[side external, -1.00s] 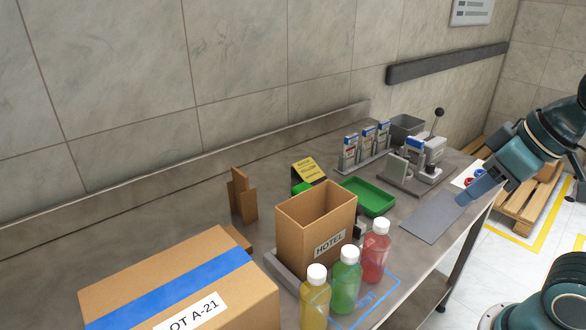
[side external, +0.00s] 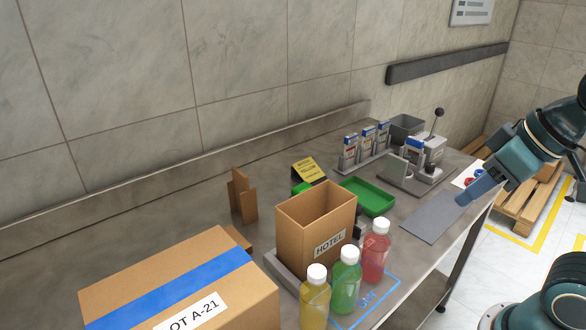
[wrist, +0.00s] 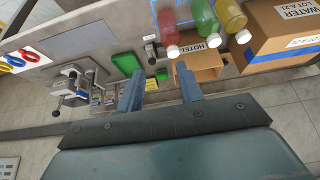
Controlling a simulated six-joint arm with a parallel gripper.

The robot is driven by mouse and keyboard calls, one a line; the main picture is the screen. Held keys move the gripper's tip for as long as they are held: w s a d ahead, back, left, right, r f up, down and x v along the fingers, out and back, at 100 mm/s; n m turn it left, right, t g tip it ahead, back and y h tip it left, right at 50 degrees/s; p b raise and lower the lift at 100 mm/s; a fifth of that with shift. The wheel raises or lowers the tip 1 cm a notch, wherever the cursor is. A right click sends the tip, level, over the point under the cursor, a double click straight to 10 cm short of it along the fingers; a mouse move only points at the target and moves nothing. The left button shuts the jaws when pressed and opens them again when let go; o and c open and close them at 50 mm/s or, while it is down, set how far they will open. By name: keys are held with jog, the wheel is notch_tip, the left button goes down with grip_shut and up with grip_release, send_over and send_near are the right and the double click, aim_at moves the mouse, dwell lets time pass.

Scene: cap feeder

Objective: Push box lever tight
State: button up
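An open cardboard box labelled HOTEL (side external: 316,225) stands upright on a grey base (side external: 284,272); the box also shows in the wrist view (wrist: 198,68). A small dark lever-like part sits beside this box (wrist: 151,42), mostly hidden behind the bottles in the side view. A separate lever with a black ball knob (side external: 438,112) stands up from a grey press-like device (side external: 430,152) farther along the bench. My gripper (side external: 463,199) is over the grey mat near the bench's front edge. In the wrist view its fingers (wrist: 157,72) are apart, with nothing between them. It touches neither lever.
Yellow, green and red bottles (side external: 346,280) stand in front of the HOTEL box. A large carton (side external: 180,285) is at the near left. A green tray (side external: 369,196), several small blue-and-white packs (side external: 367,140) and a yellow sign (side external: 310,169) are behind. The grey mat (side external: 432,222) is clear.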

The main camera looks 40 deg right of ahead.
jog(key=shift+c, duration=0.3)
jog(key=shift+w, duration=0.1)
jog(key=c, duration=0.7)
jog(key=shift+w+d, duration=0.1)
jog(key=shift+w, duration=0.45)
grip_shut()
jog(key=w+d+f+g+y, duration=0.1)
jog(key=w+d+f, duration=0.15)
jog(key=w, duration=0.35)
jog(key=w+d+f+y, duration=0.1)
jog(key=w+d, duration=0.2)
jog(key=w, duration=0.2)
jog(key=w+d+f+y, duration=0.1)
jog(key=w+d+f, duration=0.2)
jog(key=d+f, duration=0.1)
jog(key=w+d+f+m+y, duration=0.1)
jog(key=w+d+f, duration=0.2)
jog(key=d, duration=0.4)
jog(key=shift+f+t, duration=0.3)
jog(key=shift+f, duration=0.05)
